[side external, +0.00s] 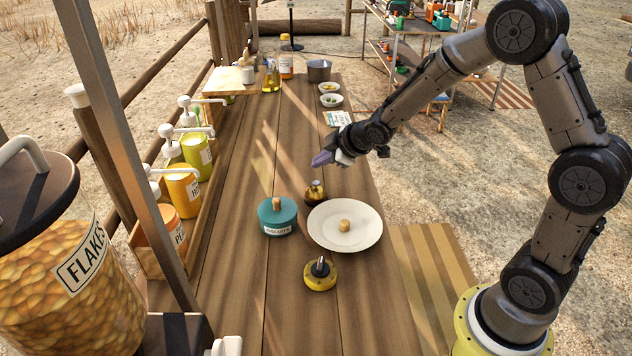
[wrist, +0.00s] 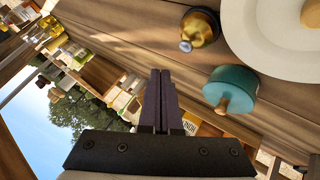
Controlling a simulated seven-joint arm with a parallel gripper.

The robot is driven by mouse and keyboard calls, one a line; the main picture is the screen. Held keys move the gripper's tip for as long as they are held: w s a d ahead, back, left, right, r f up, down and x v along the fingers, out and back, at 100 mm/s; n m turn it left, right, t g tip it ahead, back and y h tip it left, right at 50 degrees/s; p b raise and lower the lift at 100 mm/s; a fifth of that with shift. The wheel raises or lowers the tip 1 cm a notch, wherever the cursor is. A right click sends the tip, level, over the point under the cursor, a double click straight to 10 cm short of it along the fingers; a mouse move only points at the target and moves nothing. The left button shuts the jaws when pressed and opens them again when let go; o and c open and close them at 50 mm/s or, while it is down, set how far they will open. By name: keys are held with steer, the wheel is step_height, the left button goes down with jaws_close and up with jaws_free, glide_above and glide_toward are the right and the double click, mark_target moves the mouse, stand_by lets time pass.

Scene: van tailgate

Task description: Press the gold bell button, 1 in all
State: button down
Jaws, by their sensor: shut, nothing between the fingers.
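A round gold bell (side external: 315,195) with a small silver button on top stands on the wooden table, between a teal biscuit tin and a white plate. In the wrist view the bell (wrist: 203,25) is near the top, its silver button (wrist: 185,46) facing the lower left. My gripper (side external: 322,159) is shut and empty, its purple fingers above the table. It is apart from the bell, higher and further back in the side view. In the wrist view the shut fingers (wrist: 158,74) lie below and left of the bell. Nothing hides the bell's button.
The teal tin (side external: 277,217) and the plate (side external: 345,243) with a small round item crowd the bell. A yellow-based piece with a dark top (side external: 320,276) stands in front. Pump bottles (side external: 197,150) line the left edge. Bare planks lie left of the bell.

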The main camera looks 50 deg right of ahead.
steer(key=shift+r, duration=1.05)
steer(key=s+a+r+m+t, duration=0.1)
steer(key=s+r, duration=0.4)
steer(key=r, duration=0.4)
steer(key=s+a+r+m+t, duration=0.1)
steer(key=s+a+r, duration=0.1)
steer(key=s+r, duration=0.55)
steer(key=s+a+f+m+g, duration=0.1)
steer(key=s+f+m+g, duration=0.1)
steer(key=s, duration=0.8)
steer(key=s+a+f+m+g, duration=0.2)
steer(key=s+f+m+g, duration=0.1)
steer(key=s, duration=0.7)
steer(key=shift+s+f+m+g, duration=0.15)
steer(key=shift+f+m+g, duration=0.15)
steer(key=shift+f+m, duration=0.45)
